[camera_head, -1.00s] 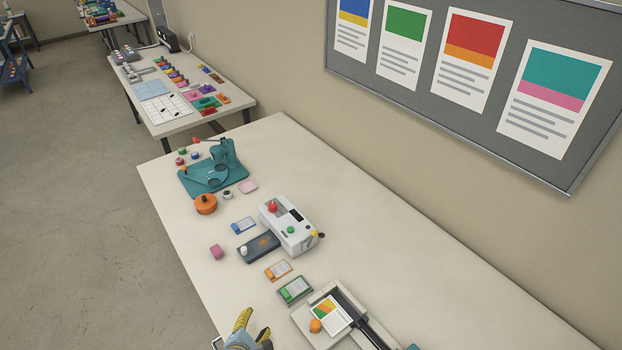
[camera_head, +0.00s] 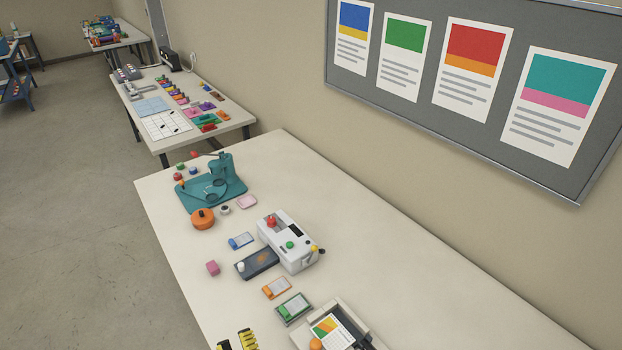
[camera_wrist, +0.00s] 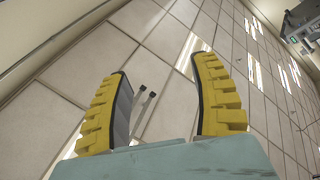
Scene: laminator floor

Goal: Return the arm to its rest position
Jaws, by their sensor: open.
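My gripper (camera_head: 237,341) shows only as yellow and black finger ends at the bottom edge of the head view, at the near part of the work table (camera_head: 330,200). In the wrist view my gripper (camera_wrist: 155,100) has its two yellow ribbed fingers spread wide with nothing between them. Beyond the fingers the wrist view shows large pale panels with bright strips, which look like the ceiling. The rest of my arm is out of the head view.
A wall board (camera_head: 470,90) stands behind. The table's right side is clear.

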